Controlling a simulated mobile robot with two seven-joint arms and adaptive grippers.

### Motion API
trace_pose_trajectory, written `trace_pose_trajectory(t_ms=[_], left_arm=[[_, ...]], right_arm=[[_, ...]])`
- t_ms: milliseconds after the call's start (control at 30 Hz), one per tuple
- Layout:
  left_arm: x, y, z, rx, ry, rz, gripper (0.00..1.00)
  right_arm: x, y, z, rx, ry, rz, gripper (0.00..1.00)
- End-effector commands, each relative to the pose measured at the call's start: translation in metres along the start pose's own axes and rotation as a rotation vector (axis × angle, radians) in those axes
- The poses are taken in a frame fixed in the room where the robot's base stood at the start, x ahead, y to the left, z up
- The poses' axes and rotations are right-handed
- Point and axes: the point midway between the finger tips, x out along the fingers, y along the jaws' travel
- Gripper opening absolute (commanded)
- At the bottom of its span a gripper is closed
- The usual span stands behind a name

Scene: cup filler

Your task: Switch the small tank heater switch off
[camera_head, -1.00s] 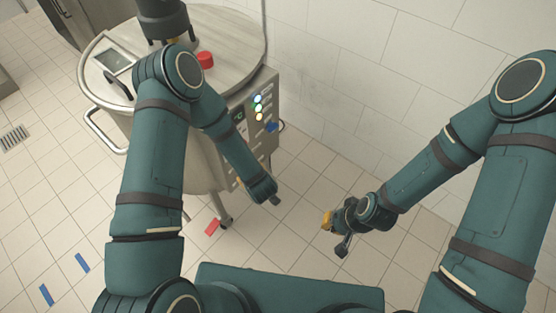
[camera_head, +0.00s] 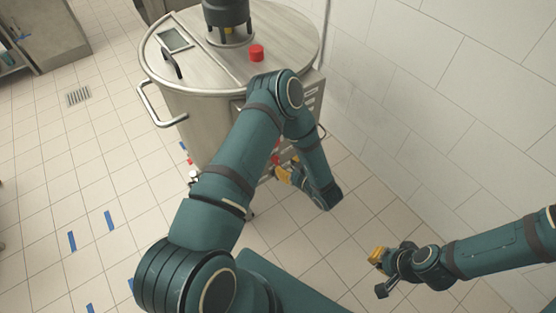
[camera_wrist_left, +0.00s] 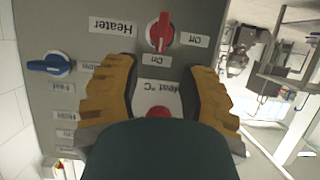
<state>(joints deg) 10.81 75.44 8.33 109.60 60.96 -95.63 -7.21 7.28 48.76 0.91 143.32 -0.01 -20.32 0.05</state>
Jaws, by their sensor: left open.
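The heater switch (camera_wrist_left: 161,32) is a red knob on a grey panel (camera_wrist_left: 95,14), at the top middle of the left wrist view, which looks upside down. Its handle stands up and down in the picture, in line with the "On" label below it; the "Off" label is to its right. My left gripper (camera_wrist_left: 161,68) is open and empty, its yellow fingers spread just below the knob in the picture. Contact cannot be told. In the head view my left gripper (camera_head: 286,173) is partly hidden at the tank (camera_head: 195,125). My right gripper (camera_head: 378,273) hangs away from the tank; its opening is unclear.
A blue switch (camera_wrist_left: 50,65) sits left of the heater switch, and a red round part (camera_wrist_left: 158,112) shows between my fingers. A red button (camera_head: 256,53) is on the tank lid. A tiled wall (camera_head: 440,110) stands at right.

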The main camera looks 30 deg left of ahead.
Motion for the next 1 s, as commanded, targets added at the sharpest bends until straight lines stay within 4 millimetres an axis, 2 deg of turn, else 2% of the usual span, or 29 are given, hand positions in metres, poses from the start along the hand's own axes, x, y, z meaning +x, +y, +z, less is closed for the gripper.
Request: trace_pose_trajectory(t_ms=[100, 333, 500, 800, 833, 933, 1000], left_arm=[[0.025, -0.001, 0.001, -0.003, 0.001, -0.005, 0.41], [0.057, 0.000, 0.001, -0.001, 0.000, -0.002, 0.41], [0.067, 0.000, 0.000, -0.001, 0.000, 0.001, 0.41], [0.069, 0.000, 0.000, 0.000, 0.000, 0.001, 0.41], [0.068, 0.000, 0.000, 0.000, 0.000, 0.001, 0.37], [0.068, 0.000, 0.000, 0.000, 0.000, 0.001, 0.02], [0.068, 0.000, 0.000, 0.000, 0.000, 0.001, 0.00]], right_arm=[[0.006, 0.002, 0.000, 0.000, 0.003, 0.000, 0.00], [0.012, 0.005, -0.001, 0.000, 0.006, 0.001, 0.00], [0.013, 0.005, -0.002, 0.000, 0.007, 0.001, 0.00], [0.013, 0.005, -0.002, 0.000, 0.007, 0.001, 0.00], [0.013, 0.005, -0.002, -0.001, 0.007, 0.001, 0.00], [0.013, 0.005, -0.002, 0.000, 0.007, 0.001, 0.00], [0.013, 0.005, -0.002, 0.000, 0.007, 0.001, 0.00]])
